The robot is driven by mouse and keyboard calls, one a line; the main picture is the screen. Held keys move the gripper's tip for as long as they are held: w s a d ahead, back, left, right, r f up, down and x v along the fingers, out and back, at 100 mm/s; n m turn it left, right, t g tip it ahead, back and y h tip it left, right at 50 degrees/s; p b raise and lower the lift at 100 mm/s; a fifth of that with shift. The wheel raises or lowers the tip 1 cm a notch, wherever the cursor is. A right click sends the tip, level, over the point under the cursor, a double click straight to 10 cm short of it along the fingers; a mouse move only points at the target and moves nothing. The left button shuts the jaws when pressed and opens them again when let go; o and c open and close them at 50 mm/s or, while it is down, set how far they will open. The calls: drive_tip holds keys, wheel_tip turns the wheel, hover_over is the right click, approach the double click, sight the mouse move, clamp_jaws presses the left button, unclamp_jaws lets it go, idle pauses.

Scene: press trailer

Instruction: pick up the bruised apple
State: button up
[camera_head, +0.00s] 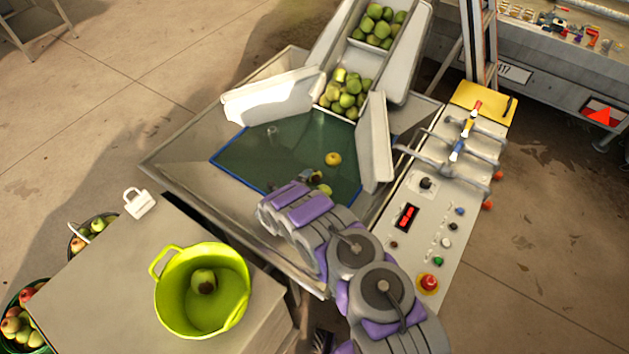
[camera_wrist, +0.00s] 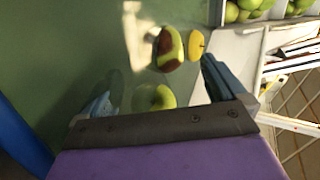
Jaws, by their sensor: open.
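A green apple with a large brown bruise (camera_wrist: 168,48) lies on the dark green tray floor, beyond my fingertips in the wrist view. It sits beside a yellow apple (camera_wrist: 196,45), which also shows in the head view (camera_head: 333,158). A plain green apple (camera_wrist: 153,97) lies nearer, between my two fingers, with its lower part hidden by the gripper body. My gripper (camera_wrist: 160,85) is open and holds nothing. In the head view my gripper (camera_head: 312,180) is low over the tray, hiding part of the fruit there; I cannot clearly pick out the bruised apple.
The metal tray (camera_head: 190,150) has white side guards (camera_head: 375,140) and a chute of green apples (camera_head: 345,93). A control panel (camera_head: 425,225) stands right. A lime bucket (camera_head: 170,295) on the front-left table holds an apple with a dark spot (camera_head: 204,281).

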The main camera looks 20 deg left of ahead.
sight(311, 182)
drive_tip(key=shift+w+a+f, duration=0.3)
drive_tip(key=shift+w+f, duration=0.15)
drive_tip(key=shift+w, duration=0.1)
drive_tip(key=shift+w+f, duration=0.2)
drive_tip(key=shift+w, duration=0.05)
drive_tip(key=w, duration=0.1)
drive_tip(key=w+d+f+b, duration=0.2)
drive_tip(key=shift+w, duration=0.4)
drive_tip(key=shift+a, duration=0.3)
drive_tip(key=shift+f, duration=0.1)
drive_tip(key=shift+c, duration=0.7)
drive_tip(key=shift+d, duration=0.3)
drive_tip(key=c, duration=0.6)
drive_tip(key=shift+a, duration=0.2)
drive_tip(key=c, duration=0.5)
